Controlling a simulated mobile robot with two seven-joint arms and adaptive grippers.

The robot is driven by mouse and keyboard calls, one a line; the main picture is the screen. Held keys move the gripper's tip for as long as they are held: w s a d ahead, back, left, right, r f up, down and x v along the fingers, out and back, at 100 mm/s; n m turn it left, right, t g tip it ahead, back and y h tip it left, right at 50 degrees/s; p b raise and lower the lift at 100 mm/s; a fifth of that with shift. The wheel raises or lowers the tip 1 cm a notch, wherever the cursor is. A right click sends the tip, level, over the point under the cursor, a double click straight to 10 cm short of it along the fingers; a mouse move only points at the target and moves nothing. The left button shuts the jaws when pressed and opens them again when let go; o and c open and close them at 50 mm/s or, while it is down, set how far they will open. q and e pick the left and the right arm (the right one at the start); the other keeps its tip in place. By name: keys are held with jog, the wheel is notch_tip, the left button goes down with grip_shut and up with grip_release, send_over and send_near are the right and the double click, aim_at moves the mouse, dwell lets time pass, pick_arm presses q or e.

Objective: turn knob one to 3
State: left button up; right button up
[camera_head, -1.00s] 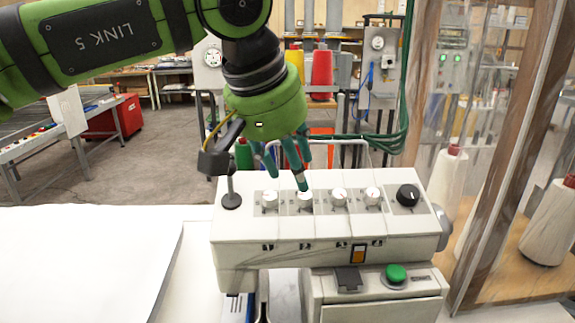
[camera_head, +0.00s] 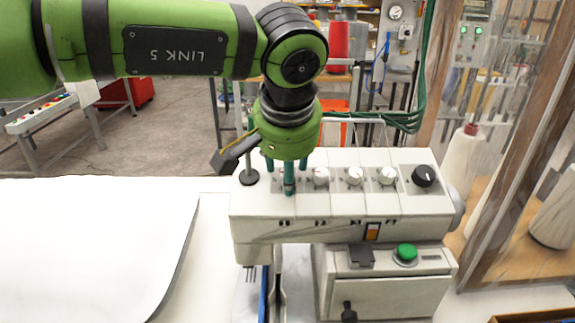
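A white control box (camera_head: 340,207) carries a row of small white knobs and, at its right end, a larger black knob (camera_head: 424,176). Three white knobs show clearly: one just right of my gripper (camera_head: 320,177), a middle one (camera_head: 354,176) and one beside the black knob (camera_head: 388,176). My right gripper is not in view.
A green button (camera_head: 405,252) is on the lower unit. White cloth (camera_head: 90,245) covers the left. A wood-framed clear panel (camera_head: 475,170) stands at the right.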

pick_arm(q)
grip_shut()
